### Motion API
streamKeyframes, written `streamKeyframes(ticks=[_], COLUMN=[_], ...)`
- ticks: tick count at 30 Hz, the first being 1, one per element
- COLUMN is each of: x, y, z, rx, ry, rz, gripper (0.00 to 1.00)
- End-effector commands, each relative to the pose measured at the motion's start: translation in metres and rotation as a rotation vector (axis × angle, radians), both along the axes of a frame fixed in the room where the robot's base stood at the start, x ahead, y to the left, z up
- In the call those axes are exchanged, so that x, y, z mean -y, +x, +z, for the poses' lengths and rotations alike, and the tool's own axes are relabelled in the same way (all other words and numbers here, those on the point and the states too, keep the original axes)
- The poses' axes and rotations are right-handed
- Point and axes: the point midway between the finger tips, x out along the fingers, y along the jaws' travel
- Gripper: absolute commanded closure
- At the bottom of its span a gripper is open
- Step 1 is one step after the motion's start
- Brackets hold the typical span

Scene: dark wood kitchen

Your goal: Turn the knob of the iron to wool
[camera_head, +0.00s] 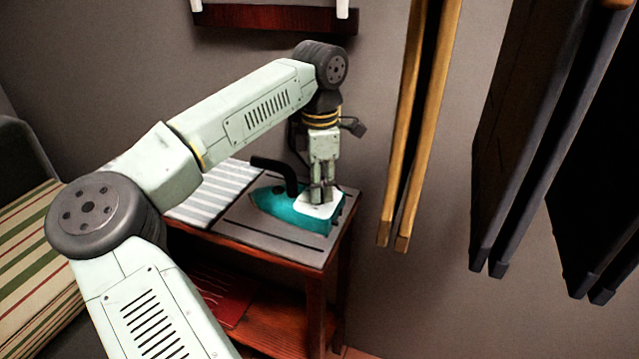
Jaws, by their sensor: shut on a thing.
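A teal iron (281,209) with a black handle and a white top section stands on a small wooden table (314,283) with a grey top. My gripper (322,198) points straight down over the white right end of the iron. Its fingers are close together at the white surface, shut on a small dark part there that looks like the knob. The knob is mostly hidden by the fingers, and its setting cannot be read.
A striped grey-and-white cloth (215,192) lies on the table left of the iron. Wooden panels (420,125) hang or stand close on the right of the table. A striped cushioned seat (35,240) is at the left. A dark red shelf (275,18) is on the wall above.

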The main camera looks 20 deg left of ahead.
Motion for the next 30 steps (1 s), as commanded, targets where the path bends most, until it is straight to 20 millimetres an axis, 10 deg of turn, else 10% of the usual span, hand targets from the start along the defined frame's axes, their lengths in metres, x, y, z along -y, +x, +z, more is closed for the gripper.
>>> streamKeyframes(ticks=[22, 23, 30], x=[0.0004, 0.0004, 0.0002], y=[-0.0002, -0.0002, -0.0001], z=[0.0001, 0.0001, 0.0000], rx=[-0.001, -0.001, -0.001], ry=[-0.001, -0.001, -0.001], rz=[-0.083, -0.083, -0.082], gripper=[1.00, 0.76, 0.60])
